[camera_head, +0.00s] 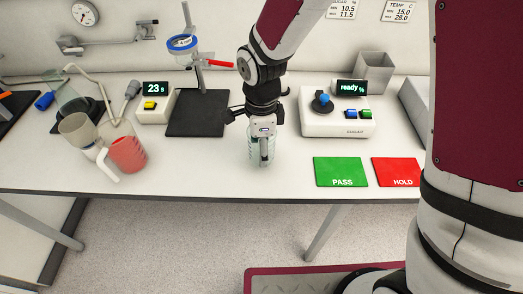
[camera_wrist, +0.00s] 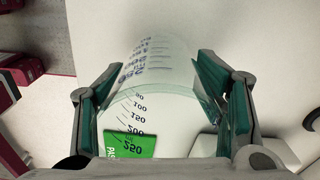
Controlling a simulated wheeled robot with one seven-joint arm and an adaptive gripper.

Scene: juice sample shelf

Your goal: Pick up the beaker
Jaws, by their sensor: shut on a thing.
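The beaker (camera_wrist: 150,75) is clear glass with printed volume marks. In the wrist view it sits between the two teal-padded fingers of my gripper (camera_wrist: 157,100), which are shut on it from both sides. In the head view my gripper (camera_head: 263,150) points down near the front of the table, and the beaker (camera_head: 256,156) shows partly behind and below it. The gripper hides much of the beaker there. I cannot tell whether its base touches the table.
A green PASS mat (camera_head: 340,170) and a red HOLD mat (camera_head: 396,171) lie to the right. A white instrument (camera_head: 335,122) stands behind them. A black pad (camera_head: 197,118) and a jug of red liquid (camera_head: 126,152) are to the left. The table's front edge is close.

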